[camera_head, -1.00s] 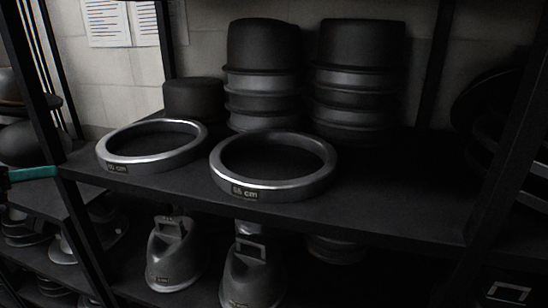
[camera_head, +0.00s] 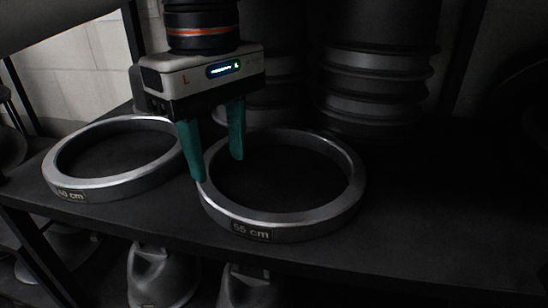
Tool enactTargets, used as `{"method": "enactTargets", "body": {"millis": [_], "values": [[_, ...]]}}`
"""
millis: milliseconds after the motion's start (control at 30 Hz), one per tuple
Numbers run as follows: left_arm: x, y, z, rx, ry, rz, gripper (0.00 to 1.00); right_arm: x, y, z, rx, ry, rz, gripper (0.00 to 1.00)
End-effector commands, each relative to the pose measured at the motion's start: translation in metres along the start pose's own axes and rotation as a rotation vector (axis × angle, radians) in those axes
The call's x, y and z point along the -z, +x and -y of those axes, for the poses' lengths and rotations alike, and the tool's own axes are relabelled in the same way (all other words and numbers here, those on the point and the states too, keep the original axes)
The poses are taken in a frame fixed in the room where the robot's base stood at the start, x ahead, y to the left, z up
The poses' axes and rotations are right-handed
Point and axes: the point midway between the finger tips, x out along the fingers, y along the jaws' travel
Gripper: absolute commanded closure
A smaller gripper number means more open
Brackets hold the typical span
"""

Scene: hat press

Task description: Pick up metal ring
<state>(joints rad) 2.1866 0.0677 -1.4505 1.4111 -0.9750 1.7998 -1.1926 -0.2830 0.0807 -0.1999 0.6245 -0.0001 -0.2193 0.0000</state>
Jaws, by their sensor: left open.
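Two silver metal rings lie flat on the dark shelf. The right metal ring (camera_head: 345,207), labelled 55 cm, sits near the shelf's front edge. The left metal ring (camera_head: 118,187), with a label that seems to end in 0 cm, lies beside it to the left. My left gripper (camera_head: 218,170) points down at the left side of the 55 cm ring, with its teal fingers open. One finger is at the ring's outer left side and the other is over its inside. I cannot tell whether either touches the rim. My right gripper is not in view.
The dark shelf (camera_head: 430,215) has free room to the right of the rings. Stacked dark round moulds (camera_head: 375,75) stand behind them. Metal hat-press forms (camera_head: 160,275) stand on the shelf below.

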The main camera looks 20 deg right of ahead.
Motion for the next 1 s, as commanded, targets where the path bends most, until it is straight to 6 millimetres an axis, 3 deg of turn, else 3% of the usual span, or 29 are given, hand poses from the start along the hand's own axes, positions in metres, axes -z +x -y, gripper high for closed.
{"method": "enactTargets", "body": {"millis": [267, 533, 800, 1000], "values": [[0.0, 0.028, -0.001, -0.005, 0.003, 0.002, 0.55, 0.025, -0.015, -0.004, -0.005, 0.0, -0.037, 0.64], [-0.001, 0.066, 0.0, -0.001, -0.001, 0.0, 0.55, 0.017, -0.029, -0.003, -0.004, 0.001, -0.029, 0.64], [-0.001, 0.071, 0.0, 0.002, -0.001, -0.001, 0.55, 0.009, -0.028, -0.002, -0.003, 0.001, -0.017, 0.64], [-0.001, 0.071, 0.0, 0.002, -0.001, -0.001, 0.86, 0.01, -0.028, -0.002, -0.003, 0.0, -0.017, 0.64]]}}
